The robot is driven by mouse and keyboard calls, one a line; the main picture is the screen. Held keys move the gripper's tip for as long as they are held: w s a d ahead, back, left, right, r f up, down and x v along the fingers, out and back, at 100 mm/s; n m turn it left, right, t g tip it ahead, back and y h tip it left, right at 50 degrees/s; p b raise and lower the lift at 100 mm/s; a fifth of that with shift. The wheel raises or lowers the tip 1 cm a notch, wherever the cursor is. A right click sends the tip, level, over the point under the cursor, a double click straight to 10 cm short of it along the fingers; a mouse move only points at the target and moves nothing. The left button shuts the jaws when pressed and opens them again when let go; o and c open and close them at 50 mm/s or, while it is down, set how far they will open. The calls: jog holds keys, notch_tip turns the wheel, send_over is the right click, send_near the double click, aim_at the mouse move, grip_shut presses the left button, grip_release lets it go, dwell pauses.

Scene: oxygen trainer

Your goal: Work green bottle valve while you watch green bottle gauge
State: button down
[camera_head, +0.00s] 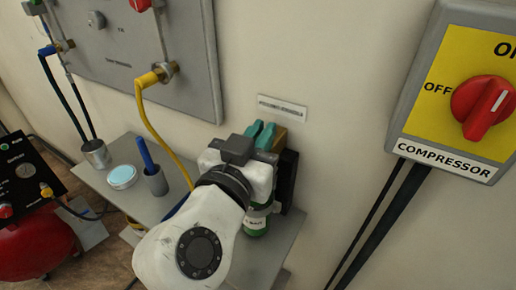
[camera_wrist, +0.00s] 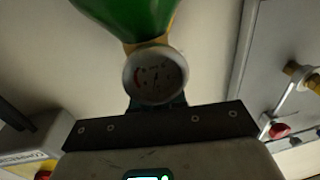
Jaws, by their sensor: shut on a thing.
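The green bottle (camera_head: 257,220) stands on the grey shelf by the wall in the head view, its upper part behind my wrist and gripper. My gripper (camera_head: 260,134), with teal fingertips, is shut at the bottle's top. The green bottle valve is hidden between the fingers. In the wrist view the green bottle (camera_wrist: 125,15) shows at the top. The round green bottle gauge (camera_wrist: 156,77) faces the camera below its yellowish neck, in front of my fingers. The dial has a red mark at left; its needle is too blurred to read.
The compressor switch box (camera_head: 452,90) with a red knob (camera_head: 483,107) is on the wall at right. A grey panel (camera_head: 120,45) with a yellow hose (camera_head: 150,120) is at upper left. A pen cup (camera_head: 156,182), a blue-lidded tin (camera_head: 122,177) and a metal cup (camera_head: 96,153) stand left of my arm.

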jog(key=shift+s+d+r+m+g+h+b, duration=0.1)
jog(key=shift+m+g+h+b, duration=0.15)
jog(key=shift+m+h+b, duration=0.3)
jog(key=shift+d+m+g+h+b, duration=0.1)
jog(key=shift+m+g+h+b, duration=0.15)
jog(key=shift+m+h, duration=0.35)
jog(key=shift+h, duration=0.35)
jog(key=c, duration=1.2)
grip_release()
jog(key=v, duration=1.1)
